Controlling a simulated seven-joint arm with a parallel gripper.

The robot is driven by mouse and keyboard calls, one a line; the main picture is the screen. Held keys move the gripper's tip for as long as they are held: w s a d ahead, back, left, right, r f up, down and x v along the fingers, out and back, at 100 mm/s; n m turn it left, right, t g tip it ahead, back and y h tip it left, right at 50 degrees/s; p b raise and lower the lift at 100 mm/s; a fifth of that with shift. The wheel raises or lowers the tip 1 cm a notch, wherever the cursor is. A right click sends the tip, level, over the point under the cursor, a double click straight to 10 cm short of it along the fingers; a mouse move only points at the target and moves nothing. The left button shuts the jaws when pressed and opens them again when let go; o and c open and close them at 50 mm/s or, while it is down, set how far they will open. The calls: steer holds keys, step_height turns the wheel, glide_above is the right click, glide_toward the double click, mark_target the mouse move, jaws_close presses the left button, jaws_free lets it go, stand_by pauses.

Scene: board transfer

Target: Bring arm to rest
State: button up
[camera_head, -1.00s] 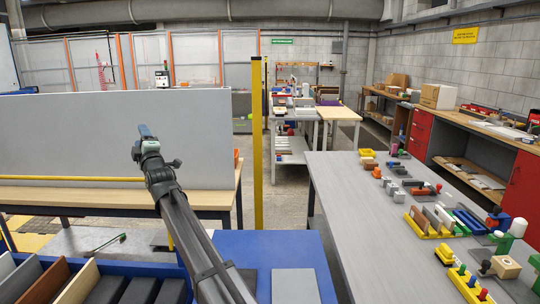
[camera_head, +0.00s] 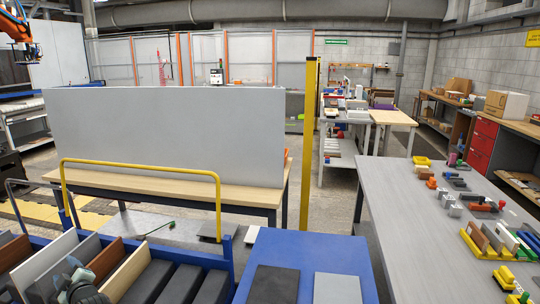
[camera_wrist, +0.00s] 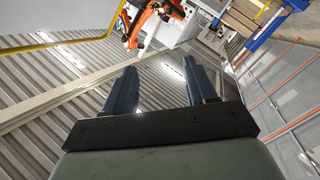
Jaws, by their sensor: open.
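My gripper (camera_wrist: 160,88) is open and empty in the wrist view, its two dark blue fingers apart. Behind the fingers that view shows a ribbed ceiling or wall, tilted. In the head view a dark part of my arm shows at the lower left, in front of the boards; whether the fingers show there is unclear. A white board (camera_head: 50,262), a brown board (camera_head: 106,258) and a light wood board (camera_head: 130,272) stand on edge in a blue rack (camera_head: 190,256). A dark panel (camera_head: 275,284) and a grey panel (camera_head: 337,288) lie on a blue table (camera_head: 300,247).
A wooden bench (camera_head: 250,196) with a tall grey panel (camera_head: 165,135) stands behind the rack. A yellow rail (camera_head: 140,167) and a yellow post (camera_head: 309,145) rise nearby. A grey table (camera_head: 400,220) with several coloured fixtures is at the right. Floor shows between the tables.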

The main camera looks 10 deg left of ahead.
steer(key=s+d+f+m+g+h, duration=0.25)
steer(key=s+f+g, duration=0.35)
steer(key=s+f, duration=1.65)
steer(key=w+d+f+h, duration=0.1)
steer(key=d+f+h, duration=0.1)
steer(key=d+f, duration=0.55)
steer(key=w+d+f+h, duration=0.1)
steer(key=d+f+h, duration=0.25)
steer(key=f, duration=0.65)
steer(key=w+d+f+m+t+h, duration=0.1)
steer(key=w+d+f+h, duration=0.35)
steer(key=d, duration=0.75)
steer(key=w+d+f+m+h, duration=0.1)
steer(key=w+d+f+h, duration=0.1)
steer(key=d+f, duration=0.8)
steer(key=w+d+f+m+t+h, duration=0.1)
steer(key=w+d+f+m+h, duration=0.2)
steer(key=d, duration=1.1)
steer(key=w+d+f+m+g+h, duration=0.15)
steer(key=d+h, duration=0.25)
steer(key=d, duration=1.4)
steer(key=s+d+r+m+g+y, duration=0.2)
steer(key=s+d+r+m+g, duration=0.1)
steer(key=d, duration=0.6)
steer(key=s+d+r+m+g+y, duration=0.3)
steer(key=s+d+m+g, duration=0.3)
steer(key=s+d+m, duration=0.2)
steer(key=shift+s+d+r, duration=0.25)
steer(key=shift+s+d, duration=0.25)
steer(key=shift+d, duration=0.6)
